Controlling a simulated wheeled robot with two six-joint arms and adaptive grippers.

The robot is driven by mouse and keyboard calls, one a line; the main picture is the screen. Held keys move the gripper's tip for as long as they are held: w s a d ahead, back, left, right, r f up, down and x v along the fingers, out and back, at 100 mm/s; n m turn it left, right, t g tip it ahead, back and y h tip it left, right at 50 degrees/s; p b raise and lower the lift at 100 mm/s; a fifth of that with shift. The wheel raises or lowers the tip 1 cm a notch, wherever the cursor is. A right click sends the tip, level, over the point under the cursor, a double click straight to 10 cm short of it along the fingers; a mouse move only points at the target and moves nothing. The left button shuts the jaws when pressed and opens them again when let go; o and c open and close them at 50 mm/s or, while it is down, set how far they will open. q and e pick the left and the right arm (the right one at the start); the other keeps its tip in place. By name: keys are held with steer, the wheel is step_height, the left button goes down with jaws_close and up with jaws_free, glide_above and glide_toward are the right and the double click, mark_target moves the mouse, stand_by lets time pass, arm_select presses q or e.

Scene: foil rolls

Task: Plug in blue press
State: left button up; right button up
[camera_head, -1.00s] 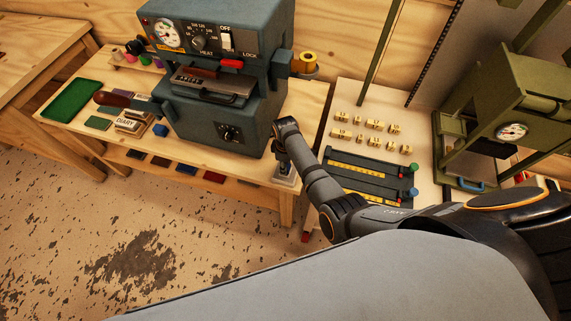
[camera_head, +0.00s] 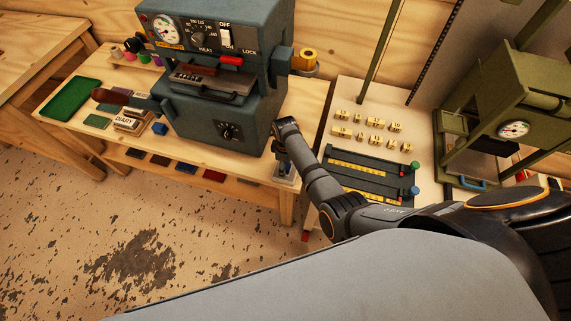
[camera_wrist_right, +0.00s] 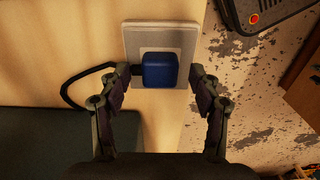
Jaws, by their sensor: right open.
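The blue press (camera_head: 220,120) stands on the wooden workbench, left of my right arm. In the right wrist view, a dark blue plug (camera_wrist_right: 159,70) sits over a pale socket plate (camera_wrist_right: 188,32). A black cable (camera_wrist_right: 68,82) loops from the plug's left side. My right gripper (camera_wrist_right: 159,76) is open, one finger on each side of the plug. The left fingertip is close to the plug and cable; I cannot tell if it touches. How deep the plug sits is hidden. In the head view, my right gripper (camera_head: 284,164) points down at the bench's right end. My left gripper is not in view.
A green press (camera_head: 495,110) stands on the right table. Brass type pieces (camera_head: 366,128) and a dark tray (camera_head: 362,176) lie between the presses. A green tray (camera_head: 71,98), diary book (camera_head: 130,121) and small blue block (camera_head: 160,129) are at left. The floor in front is clear.

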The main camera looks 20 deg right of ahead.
steer(key=shift+r, duration=0.2)
step_height(320, 180, up, 12)
steer(key=shift+f, duration=0.2)
stand_by(0.7)
